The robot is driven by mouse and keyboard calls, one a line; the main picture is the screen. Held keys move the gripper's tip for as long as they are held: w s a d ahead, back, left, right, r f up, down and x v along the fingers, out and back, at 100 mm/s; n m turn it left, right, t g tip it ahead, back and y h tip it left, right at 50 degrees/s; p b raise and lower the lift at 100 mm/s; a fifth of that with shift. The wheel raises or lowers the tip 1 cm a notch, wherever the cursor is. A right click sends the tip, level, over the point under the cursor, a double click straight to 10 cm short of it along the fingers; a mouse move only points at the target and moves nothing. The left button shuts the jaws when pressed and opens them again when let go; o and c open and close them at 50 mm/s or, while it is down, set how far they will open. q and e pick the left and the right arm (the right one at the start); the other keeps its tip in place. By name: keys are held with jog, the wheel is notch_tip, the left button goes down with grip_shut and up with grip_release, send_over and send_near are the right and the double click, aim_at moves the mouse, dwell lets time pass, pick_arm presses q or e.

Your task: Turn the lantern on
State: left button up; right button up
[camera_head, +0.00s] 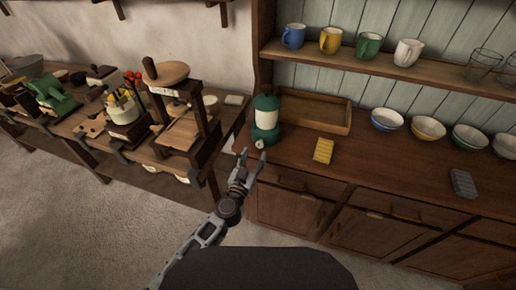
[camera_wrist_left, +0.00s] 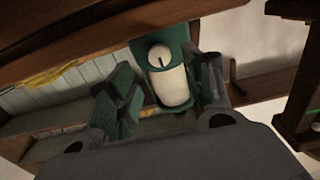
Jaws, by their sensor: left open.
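The lantern (camera_head: 265,118) is green with a whitish glass middle and stands upright at the left end of the wooden counter. A pale round knob (camera_head: 261,143) is on the front of its base. My left gripper (camera_head: 249,155) is open and empty, just in front of the lantern's base. In the left wrist view the lantern (camera_wrist_left: 171,80) shows between the open fingers, with its knob (camera_wrist_left: 159,54) facing the camera. I see no contact between the fingers and the knob. My right gripper is not in view.
A wooden tray (camera_head: 331,116) lies behind and right of the lantern. A yellow sponge-like block (camera_head: 323,150) lies to its right, with bowls (camera_head: 387,119) further along. A workbench with a wooden press (camera_head: 183,133) stands to the left. The counter's front middle is mostly clear.

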aim_at(259, 145)
pick_arm(q)
jog(key=shift+b+x, duration=0.35)
jog(key=shift+x, duration=2.5)
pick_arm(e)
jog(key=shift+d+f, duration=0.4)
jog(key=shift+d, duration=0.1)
pick_arm(q)
jog(key=c, duration=1)
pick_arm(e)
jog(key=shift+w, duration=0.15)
